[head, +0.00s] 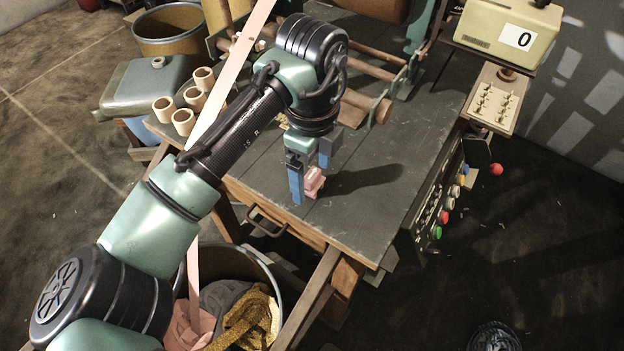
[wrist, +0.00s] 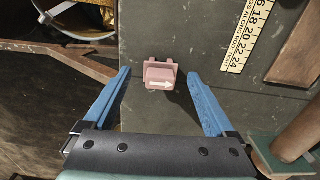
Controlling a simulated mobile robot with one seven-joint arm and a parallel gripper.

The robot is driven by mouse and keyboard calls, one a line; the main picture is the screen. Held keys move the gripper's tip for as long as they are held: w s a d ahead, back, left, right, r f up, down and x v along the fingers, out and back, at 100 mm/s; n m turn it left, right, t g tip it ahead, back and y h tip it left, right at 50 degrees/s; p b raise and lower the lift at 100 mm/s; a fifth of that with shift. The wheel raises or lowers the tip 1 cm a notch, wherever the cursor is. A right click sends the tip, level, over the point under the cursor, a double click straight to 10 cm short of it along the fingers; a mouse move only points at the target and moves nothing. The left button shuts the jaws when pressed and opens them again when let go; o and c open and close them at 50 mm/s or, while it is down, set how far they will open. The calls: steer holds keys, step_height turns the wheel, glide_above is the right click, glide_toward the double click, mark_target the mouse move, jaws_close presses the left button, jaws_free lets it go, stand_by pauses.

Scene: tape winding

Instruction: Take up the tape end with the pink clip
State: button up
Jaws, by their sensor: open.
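The pink clip (head: 315,182) is at the near part of the dark work table (head: 375,215). In the wrist view the clip (wrist: 160,76) carries a white arrow pointing right. My gripper (head: 311,184) is open, pointing down, with its blue fingers close to the clip. In the wrist view the fingers stand on either side of the clip with a gap on each side. I cannot tell whether they are level with it. A pale pink tape (head: 246,42) runs down behind my arm and shows again lower (head: 194,268) by the bin. I cannot see the tape at the clip.
A bin (head: 262,262) with pink and yellow material stands below the table's front left. Several cardboard tubes (head: 204,79) are at left. A control panel (head: 440,215) lines the right side. A counter (head: 505,38) reads 0. A ruler (wrist: 243,38) lies right of the clip.

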steer(key=shift+f, duration=0.25)
steer(key=c, duration=1.4)
steer(key=shift+r, duration=0.1)
